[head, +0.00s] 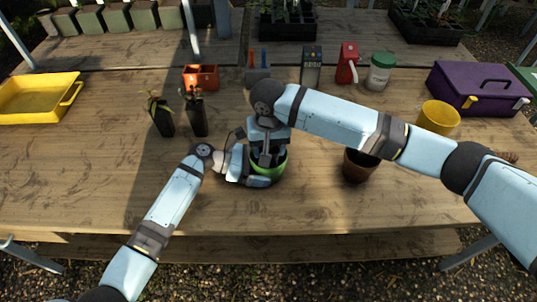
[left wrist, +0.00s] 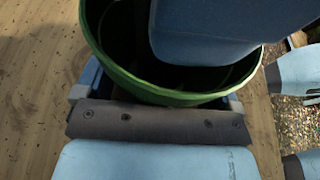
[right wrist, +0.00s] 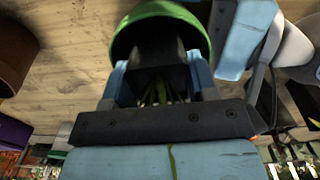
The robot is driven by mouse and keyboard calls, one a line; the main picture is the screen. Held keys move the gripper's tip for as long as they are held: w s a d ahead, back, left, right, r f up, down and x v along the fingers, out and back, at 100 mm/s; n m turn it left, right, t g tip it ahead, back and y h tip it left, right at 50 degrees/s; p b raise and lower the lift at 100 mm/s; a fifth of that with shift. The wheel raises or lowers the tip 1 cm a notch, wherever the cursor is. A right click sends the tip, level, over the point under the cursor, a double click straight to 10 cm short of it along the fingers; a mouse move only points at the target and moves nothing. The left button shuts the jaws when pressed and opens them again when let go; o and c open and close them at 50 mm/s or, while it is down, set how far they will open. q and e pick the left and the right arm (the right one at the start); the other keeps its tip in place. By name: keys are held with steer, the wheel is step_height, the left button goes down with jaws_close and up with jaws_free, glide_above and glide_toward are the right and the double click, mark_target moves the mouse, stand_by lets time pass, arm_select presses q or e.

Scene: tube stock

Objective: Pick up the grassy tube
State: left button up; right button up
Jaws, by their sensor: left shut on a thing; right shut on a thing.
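The grassy tube (right wrist: 155,82), black with thin green leaves, is between the fingers of my right gripper (right wrist: 157,88), which is shut on it. One long leaf lies across that gripper's palm. The tube's far end points into the mouth of a green pot (head: 268,180); how deep it sits is hidden. My right gripper (head: 267,152) points down over the pot in the head view and covers the tube there. My left gripper (left wrist: 155,98) is shut on the wall of the green pot, whose rim also shows in the left wrist view (left wrist: 108,72). The pot stands on the bench.
Two dark tubes with seedlings (head: 162,120) stand behind left. A brown pot (head: 357,166) stands to the right, under my right arm. A yellow tray (head: 35,100), an orange container (head: 201,77), a yellow pot (head: 439,117) and a purple box (head: 480,87) lie farther out. The front bench is clear.

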step_height(320, 180, up, 10)
steer(key=shift+r, duration=0.1)
arm_select(q)
steer(key=o, duration=0.5)
